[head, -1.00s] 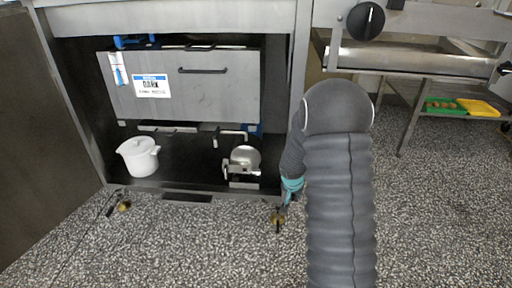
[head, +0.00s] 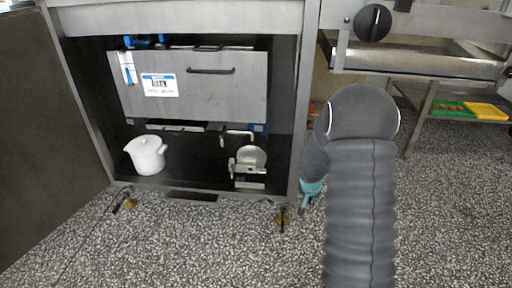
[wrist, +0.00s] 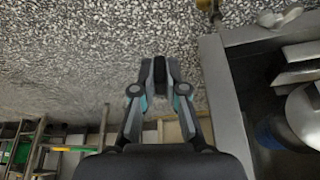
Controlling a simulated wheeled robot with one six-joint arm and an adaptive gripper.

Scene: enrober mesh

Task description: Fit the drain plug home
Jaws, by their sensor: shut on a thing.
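My gripper (head: 305,204) hangs low beside the right front post of the open machine, outside the bay, with its teal parts showing. In the wrist view my gripper (wrist: 160,78) is shut on a small dark piece (wrist: 160,72), which I take for the drain plug; its shape is mostly hidden by the fingers. In the bay, a bent metal pipe (head: 238,134) sits under the grey tank (head: 205,95), above a round metal pump-like unit (head: 251,158). I cannot make out the plug's seat.
The machine's metal frame (wrist: 229,110) runs close on the right in the wrist view. A rack with green and yellow trays (head: 485,111) stands at right. Speckled floor in front is mostly clear.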

